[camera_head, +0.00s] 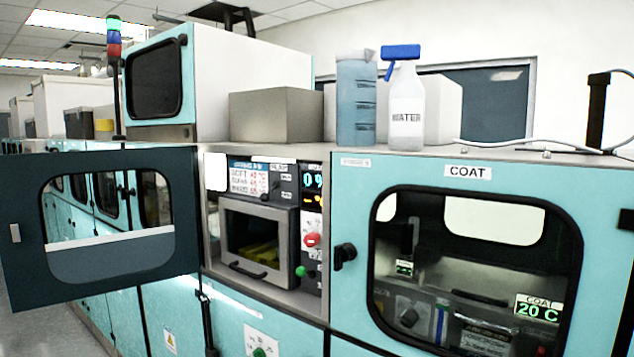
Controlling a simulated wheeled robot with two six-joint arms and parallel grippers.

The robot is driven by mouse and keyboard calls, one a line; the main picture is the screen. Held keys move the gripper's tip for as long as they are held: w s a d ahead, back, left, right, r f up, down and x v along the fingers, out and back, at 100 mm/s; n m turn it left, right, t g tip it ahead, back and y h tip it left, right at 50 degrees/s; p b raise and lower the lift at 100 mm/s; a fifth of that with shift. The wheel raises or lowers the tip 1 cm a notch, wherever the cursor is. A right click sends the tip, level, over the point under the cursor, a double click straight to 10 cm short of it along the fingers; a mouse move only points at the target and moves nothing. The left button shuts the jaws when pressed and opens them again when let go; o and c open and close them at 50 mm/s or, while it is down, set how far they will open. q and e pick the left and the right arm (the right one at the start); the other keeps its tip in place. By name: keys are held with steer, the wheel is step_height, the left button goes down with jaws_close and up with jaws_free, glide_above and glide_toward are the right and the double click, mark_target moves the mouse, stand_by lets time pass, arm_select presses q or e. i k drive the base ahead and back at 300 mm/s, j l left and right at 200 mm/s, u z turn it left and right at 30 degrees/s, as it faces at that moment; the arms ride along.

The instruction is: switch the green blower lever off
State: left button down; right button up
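A small green knob or lever (301,271) sits low on the dark control panel, right of the oven-like chamber (258,243) and below a red knob (311,240). A second green knob (259,351) shows at the bottom edge on a white label plate, partly cut off. I cannot read which green one is marked blower, nor tell its on or off position. Neither of my grippers is in view.
A dark windowed door (110,166) stands swung open on the left. The COAT module door (476,178) is closed on the right, with a black handle (345,254). A blue beaker (357,100) and a WATER spray bottle (406,105) stand on top.

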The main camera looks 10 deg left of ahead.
mark_target(301, 271)
steer(key=i+j+u, duration=0.15)
steer(key=j, duration=0.3)
steer(key=i+j+u, duration=0.2)
steer(key=j, duration=0.2)
steer(key=i+j+u, duration=0.15)
steer(key=j, duration=0.25)
steer(key=i+j+u, duration=0.2)
steer(key=i+j, duration=0.1)
steer(key=j, duration=0.1)
